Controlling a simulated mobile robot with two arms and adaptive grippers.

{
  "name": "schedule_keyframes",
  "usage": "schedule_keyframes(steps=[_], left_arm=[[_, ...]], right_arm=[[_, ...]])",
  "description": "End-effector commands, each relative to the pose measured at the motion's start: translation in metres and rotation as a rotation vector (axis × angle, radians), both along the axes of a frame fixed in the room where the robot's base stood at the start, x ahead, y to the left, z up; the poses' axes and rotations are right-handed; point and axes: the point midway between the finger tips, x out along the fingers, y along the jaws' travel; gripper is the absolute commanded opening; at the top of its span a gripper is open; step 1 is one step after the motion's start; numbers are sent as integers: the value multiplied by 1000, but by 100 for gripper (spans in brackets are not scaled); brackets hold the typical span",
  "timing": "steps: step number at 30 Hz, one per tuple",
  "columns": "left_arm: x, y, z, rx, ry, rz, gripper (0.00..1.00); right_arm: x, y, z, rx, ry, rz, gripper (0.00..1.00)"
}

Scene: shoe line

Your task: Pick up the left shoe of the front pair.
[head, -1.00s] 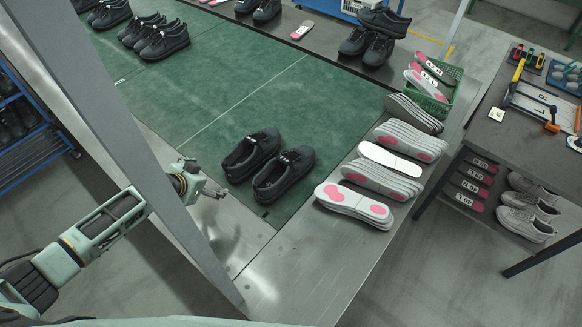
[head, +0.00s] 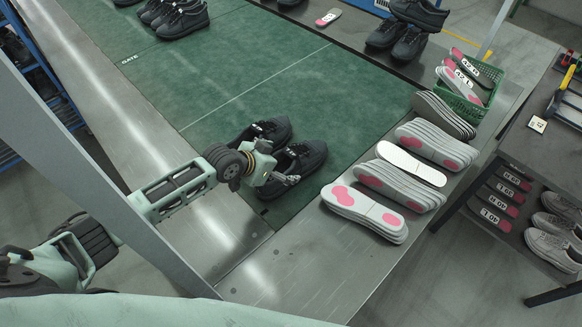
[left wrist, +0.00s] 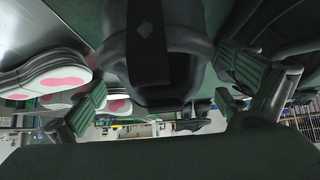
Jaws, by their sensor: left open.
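The front pair of black shoes stands on the green mat (head: 225,75) near its front corner. The left shoe (head: 272,128) shows behind my left gripper, which hides its heel end. The right shoe (head: 310,154) is beside it, its heel end also partly covered. My left gripper (head: 279,178) is open at the heel end of the pair, close to the right shoe. In the left wrist view, one dark shoe (left wrist: 158,75) lies between the two spread fingers, and another dark shape shows past the right-hand finger. Contact cannot be made out. My right gripper is not in view.
Stacked grey-and-pink insoles (head: 362,212) line the metal edge right of the pair. A green basket (head: 474,112) stands behind them. More black shoes (head: 183,20) sit at the far left.

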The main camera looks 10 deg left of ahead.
Motion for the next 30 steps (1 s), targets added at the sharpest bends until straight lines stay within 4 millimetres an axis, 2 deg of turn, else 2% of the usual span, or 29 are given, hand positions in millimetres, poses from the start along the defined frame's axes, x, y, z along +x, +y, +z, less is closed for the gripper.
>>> schedule_keyframes(steps=[5, 9, 20, 30], left_arm=[[17, -10, -11, 0, -1, 1, 97], [26, -16, -23, 0, -1, 1, 97], [29, -18, -29, 1, -2, 0, 97], [29, -19, -29, 0, 0, 0, 67]], right_arm=[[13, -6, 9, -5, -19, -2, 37], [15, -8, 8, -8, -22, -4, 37], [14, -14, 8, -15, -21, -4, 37], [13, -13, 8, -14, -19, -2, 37]])
